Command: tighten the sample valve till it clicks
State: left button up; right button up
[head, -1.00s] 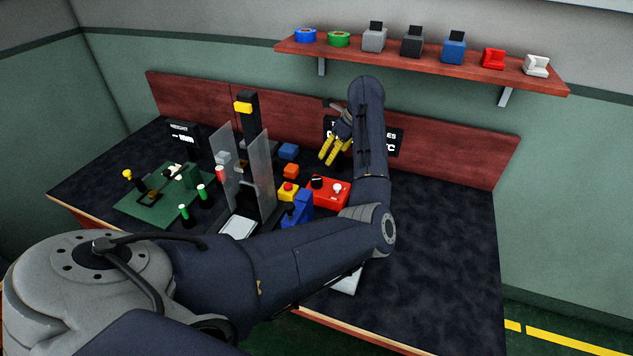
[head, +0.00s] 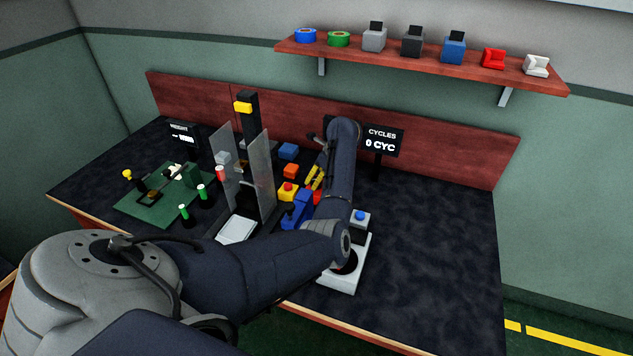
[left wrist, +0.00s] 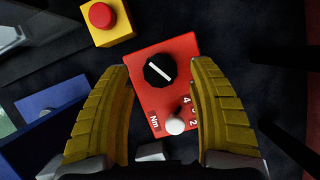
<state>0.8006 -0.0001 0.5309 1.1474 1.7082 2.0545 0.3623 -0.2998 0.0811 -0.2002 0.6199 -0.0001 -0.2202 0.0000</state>
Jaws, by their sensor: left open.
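I cannot tell for sure which thing is the sample valve. In the left wrist view a red box (left wrist: 184,52) carries a black dial (left wrist: 159,70) with a white line, a small white knob (left wrist: 175,126) and the marks "Nm" and numbers. My left gripper (left wrist: 158,64) is open, its yellow fingers on either side of the box's face with nothing held. Whether they touch the box is unclear. In the head view my left gripper (head: 315,177) is over the red box (head: 318,197), which my arm mostly hides. My right gripper is not in view.
A yellow box with a red button (head: 288,191) and a blue fixture (head: 297,213) stand left of the red box. Clear panels (head: 257,165) rise further left. A white base (head: 345,275) with a blue-topped grey block (head: 360,219) is partly behind my arm. The bench's right side is clear.

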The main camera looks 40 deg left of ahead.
pick_arm(q)
jog(key=shift+x, duration=1.45)
jog(key=shift+c, duration=0.3)
grip_shut()
